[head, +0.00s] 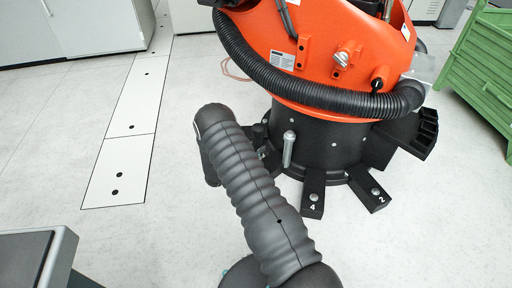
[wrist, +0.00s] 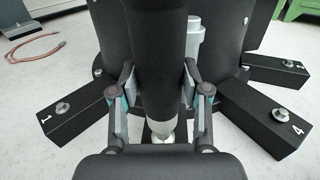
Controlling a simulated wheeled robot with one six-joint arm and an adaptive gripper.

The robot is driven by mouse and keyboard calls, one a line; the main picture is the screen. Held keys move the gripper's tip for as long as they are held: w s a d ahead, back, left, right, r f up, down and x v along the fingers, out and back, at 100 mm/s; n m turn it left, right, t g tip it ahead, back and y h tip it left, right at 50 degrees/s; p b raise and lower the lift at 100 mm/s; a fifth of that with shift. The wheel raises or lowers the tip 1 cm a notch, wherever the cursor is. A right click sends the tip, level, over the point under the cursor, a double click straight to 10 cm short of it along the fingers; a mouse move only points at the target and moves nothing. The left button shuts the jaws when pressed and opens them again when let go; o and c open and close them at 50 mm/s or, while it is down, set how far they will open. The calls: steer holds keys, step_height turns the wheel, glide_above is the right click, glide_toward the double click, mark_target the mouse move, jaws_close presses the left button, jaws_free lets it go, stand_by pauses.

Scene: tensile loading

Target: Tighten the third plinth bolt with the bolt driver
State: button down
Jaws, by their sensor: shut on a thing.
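My gripper (wrist: 160,100) is shut on the bolt driver (wrist: 158,50), a thick black cylinder with a pale tapered tip. The driver stands roughly upright in the wrist view, its tip down at a pale bolt head (wrist: 160,141). I cannot tell whether tip and bolt touch. No number shows on the foot under it; my gripper hides most of that foot. Plinth foot 1 (wrist: 50,125) with its bolt is to the left, and foot 4 (wrist: 270,118) to the right.
The round black plinth (head: 325,145) carries an orange robot base (head: 320,70) with a ribbed black hose (head: 270,85). Foot 2 (head: 370,190) lies beyond foot 4. A pale upright cylinder (head: 288,148) stands by the plinth.

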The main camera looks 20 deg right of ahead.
mark_target(254, 140)
steer(key=shift+f+b, duration=0.65)
steer(key=shift+b, duration=0.05)
stand_by(2.5)
steer(key=shift+r, duration=0.1)
steer(key=shift+r+p, duration=1.55)
steer(key=shift+r, duration=1.45)
